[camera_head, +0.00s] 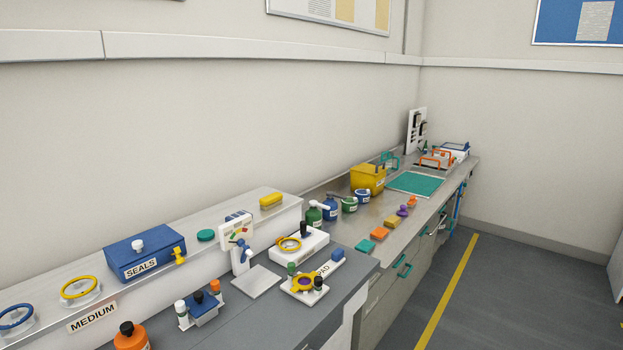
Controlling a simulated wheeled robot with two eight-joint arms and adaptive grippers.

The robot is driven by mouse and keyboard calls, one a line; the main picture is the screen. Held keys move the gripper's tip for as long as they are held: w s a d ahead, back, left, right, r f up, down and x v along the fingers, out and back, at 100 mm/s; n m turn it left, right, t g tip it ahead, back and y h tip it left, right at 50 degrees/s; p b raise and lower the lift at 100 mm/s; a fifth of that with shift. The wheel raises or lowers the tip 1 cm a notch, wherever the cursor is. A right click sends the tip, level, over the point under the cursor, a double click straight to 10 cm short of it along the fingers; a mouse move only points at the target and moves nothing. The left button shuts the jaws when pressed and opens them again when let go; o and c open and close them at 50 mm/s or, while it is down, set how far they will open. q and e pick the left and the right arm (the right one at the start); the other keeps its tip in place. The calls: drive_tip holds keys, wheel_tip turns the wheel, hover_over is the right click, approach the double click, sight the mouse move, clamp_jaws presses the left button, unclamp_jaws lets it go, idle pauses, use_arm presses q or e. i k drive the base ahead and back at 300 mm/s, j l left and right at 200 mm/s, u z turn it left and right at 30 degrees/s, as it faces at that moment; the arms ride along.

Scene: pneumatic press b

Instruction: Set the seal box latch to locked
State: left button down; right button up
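The seal box (134,248) is a blue lidded box labelled "SEALS". It stands on the raised white shelf at the left, with a white knob (137,245) on its lid. A yellow latch (179,256) sits at the right end of its front face. The latch is small here, and I cannot tell whether it is locked. The lid looks shut. Neither of my grippers shows in this view.
Ring stands, one with a yellow ring (79,288), are left of the box. A teal disc (206,235) and a gauge stand (237,232) are to its right. An orange bottle (131,337) and a small bottle rack (204,311) stand on the lower grey bench in front.

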sight(180, 260)
drive_tip(key=k+j+u, duration=0.25)
drive_tip(key=j+u, duration=0.25)
drive_tip(key=k+j+u, duration=0.2)
drive_tip(key=i+j, duration=0.1)
